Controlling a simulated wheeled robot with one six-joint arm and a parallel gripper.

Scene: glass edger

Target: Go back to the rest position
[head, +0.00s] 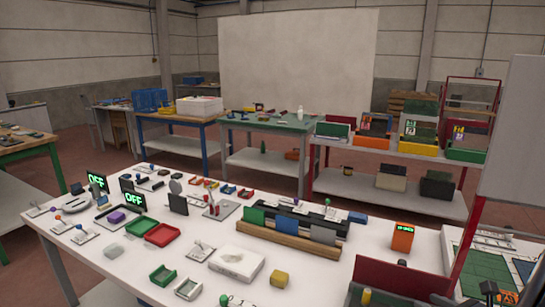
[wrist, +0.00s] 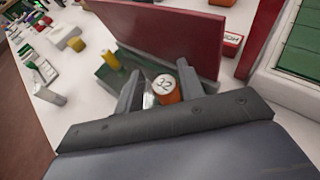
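My gripper (wrist: 160,85) shows in the wrist view with its two dark fingers spread apart. An orange cylinder (wrist: 168,98) with a pale top marked "32" shows between the fingers, closer to the right one. A gap shows on its left side, and I see no clear grip on it. Its lower part is hidden by the gripper body. A dark red upright panel (wrist: 165,35) stands just beyond the fingers. In the head view, the same panel (head: 400,280) is at the bottom right. Dark parts at the bottom edge there may be mine; my fingertips are not clear in it.
The white table (head: 330,265) holds many small items. A yellow cylinder (wrist: 111,60) stands left of the fingers. A yellow block (head: 279,279), a white block (head: 236,263) and an orange device (head: 402,237) stand nearby. A green board (head: 485,272) lies at the far right.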

